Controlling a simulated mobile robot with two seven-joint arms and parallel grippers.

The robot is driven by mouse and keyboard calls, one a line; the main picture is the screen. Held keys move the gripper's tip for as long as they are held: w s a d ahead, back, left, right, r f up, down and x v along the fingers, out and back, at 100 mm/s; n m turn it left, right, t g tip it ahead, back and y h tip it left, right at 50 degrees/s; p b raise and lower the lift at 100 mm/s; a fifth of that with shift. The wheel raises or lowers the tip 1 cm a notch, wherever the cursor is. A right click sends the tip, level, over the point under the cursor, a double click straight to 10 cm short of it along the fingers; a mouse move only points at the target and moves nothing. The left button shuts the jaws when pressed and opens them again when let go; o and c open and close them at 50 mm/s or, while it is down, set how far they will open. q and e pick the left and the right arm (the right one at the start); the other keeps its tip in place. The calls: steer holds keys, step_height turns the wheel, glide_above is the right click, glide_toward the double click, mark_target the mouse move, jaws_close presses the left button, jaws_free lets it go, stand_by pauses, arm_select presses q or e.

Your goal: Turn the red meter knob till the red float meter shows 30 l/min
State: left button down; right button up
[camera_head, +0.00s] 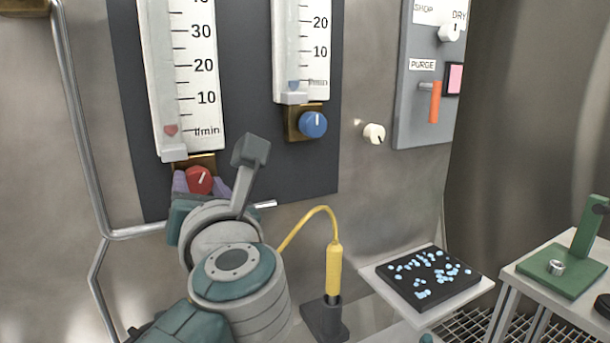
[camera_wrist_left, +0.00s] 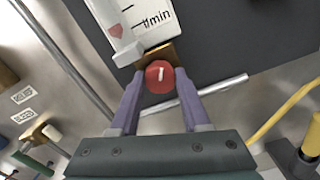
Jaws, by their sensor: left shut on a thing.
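The red meter knob (camera_head: 199,181) sits below the left, larger float meter (camera_head: 190,70). My left gripper (camera_head: 201,184) is shut on this knob, one purple finger on each side. In the left wrist view the red knob (camera_wrist_left: 159,77) shows between the fingertips, its white mark close to upright. The red float (camera_head: 171,130) is at the bottom of its tube, level with the l/min label and well below the 10 mark. It also shows in the left wrist view (camera_wrist_left: 115,31). My right gripper is not in view.
A blue knob (camera_head: 313,124) sits under the second meter (camera_head: 301,50), to the right. A small white knob (camera_head: 374,133) and a panel with an orange lever (camera_head: 435,103) are further right. A yellow tool (camera_head: 334,268) stands in a dark holder below.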

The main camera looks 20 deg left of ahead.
arm_select(q)
steer(key=shift+m, duration=0.5)
steer(key=shift+c, duration=1.9)
jaws_free()
